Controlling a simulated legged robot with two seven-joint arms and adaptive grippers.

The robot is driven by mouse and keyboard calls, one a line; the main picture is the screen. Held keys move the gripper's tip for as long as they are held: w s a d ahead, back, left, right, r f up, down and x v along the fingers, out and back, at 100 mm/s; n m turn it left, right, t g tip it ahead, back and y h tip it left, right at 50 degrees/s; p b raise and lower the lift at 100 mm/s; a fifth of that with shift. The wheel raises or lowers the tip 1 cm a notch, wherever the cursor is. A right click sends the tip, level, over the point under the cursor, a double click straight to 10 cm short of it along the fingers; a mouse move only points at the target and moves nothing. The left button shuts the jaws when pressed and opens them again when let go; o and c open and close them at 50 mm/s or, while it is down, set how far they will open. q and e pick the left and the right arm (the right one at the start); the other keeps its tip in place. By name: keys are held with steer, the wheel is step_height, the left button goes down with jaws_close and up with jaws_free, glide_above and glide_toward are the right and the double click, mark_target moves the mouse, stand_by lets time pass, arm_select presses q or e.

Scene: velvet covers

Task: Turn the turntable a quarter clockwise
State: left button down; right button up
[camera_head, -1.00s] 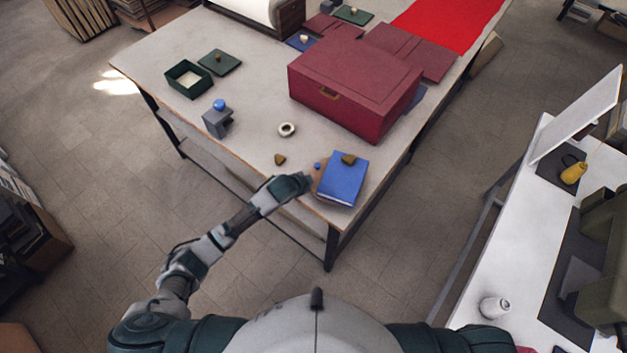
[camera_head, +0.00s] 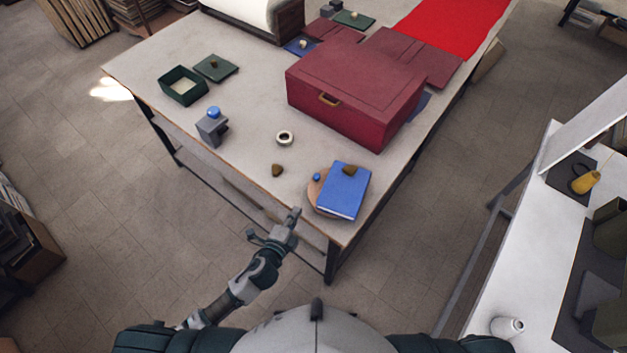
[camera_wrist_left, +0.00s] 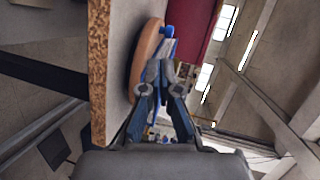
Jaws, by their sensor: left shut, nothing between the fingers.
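The turntable (camera_head: 314,196) is a round tan disc at the table's front corner, mostly hidden under a blue book (camera_head: 345,194). A small blue knob (camera_head: 316,177) stands at its left rim, and a brown lump (camera_head: 349,170) lies on the book. My left gripper (camera_head: 295,213) is shut and empty, just off the table's front edge, left of and nearer than the disc. In the left wrist view the shut fingertips (camera_wrist_left: 160,62) overlap the turntable (camera_wrist_left: 143,68) edge-on; I cannot tell if they touch. My right gripper is out of view.
On the table (camera_head: 240,165) are a second brown lump (camera_head: 277,170), a white ring (camera_head: 285,138), a grey block with a blue ball (camera_head: 212,125) and a large maroon box (camera_head: 355,95) behind.

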arm_select(q)
steer(key=s+m, duration=0.1)
steer(key=p, duration=0.1)
glide_toward(315, 178)
steer(key=shift+m+t+h, duration=0.3)
steer(key=shift+t, duration=0.1)
steer(key=x, duration=0.4)
steer(key=f+x, duration=0.1)
steer(key=x, duration=0.1)
steer(key=shift+w+d+f, duration=0.1)
steer(key=shift+w+d, duration=0.15)
steer(key=shift+w, duration=0.25)
steer(key=shift+a, duration=0.1)
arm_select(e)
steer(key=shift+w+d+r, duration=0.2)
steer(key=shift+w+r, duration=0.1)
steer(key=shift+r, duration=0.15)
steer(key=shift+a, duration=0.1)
arm_select(q)
steer(key=shift+x, duration=0.8)
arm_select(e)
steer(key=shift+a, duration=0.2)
arm_select(q)
steer(key=shift+a, duration=0.1)
